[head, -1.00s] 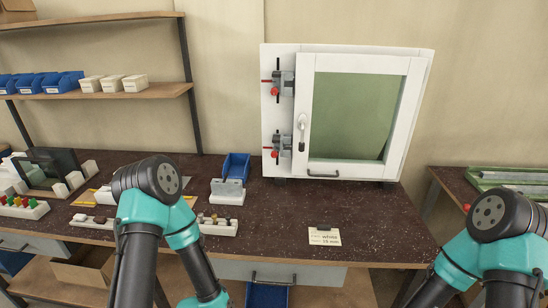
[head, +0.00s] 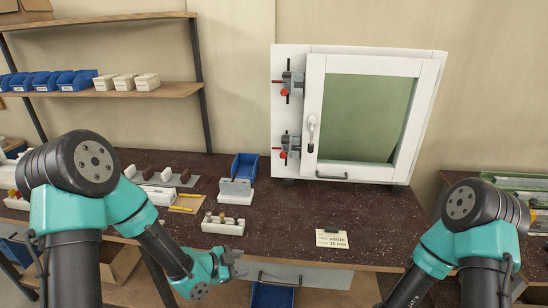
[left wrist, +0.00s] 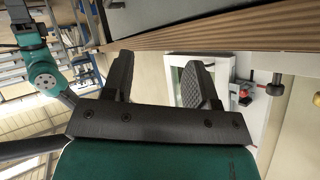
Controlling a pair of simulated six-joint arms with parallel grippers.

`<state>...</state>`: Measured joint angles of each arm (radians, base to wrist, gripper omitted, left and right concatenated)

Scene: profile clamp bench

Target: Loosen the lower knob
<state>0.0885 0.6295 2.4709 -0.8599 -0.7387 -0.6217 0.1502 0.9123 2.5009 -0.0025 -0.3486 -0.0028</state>
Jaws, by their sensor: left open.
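A white cabinet (head: 293,60) with a green window stands at the back of the bench. Two grey clamps with red knobs sit on its left side: the upper knob (head: 283,92) and the lower knob (head: 283,155). My left gripper (head: 236,264) is low at the bench's front edge, well below and left of the lower knob, open and empty. In the left wrist view, its two dark fingers (left wrist: 160,78) stand apart with nothing between them. A clamp with red on it (left wrist: 245,92) shows beyond the right finger; I cannot tell which. My right gripper is out of view.
A card (head: 332,238) lies on the right of the bench. A blue bin (head: 245,166), a grey-white block (head: 236,190) and a white rack (head: 223,226) with several pegs stand left of the cabinet.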

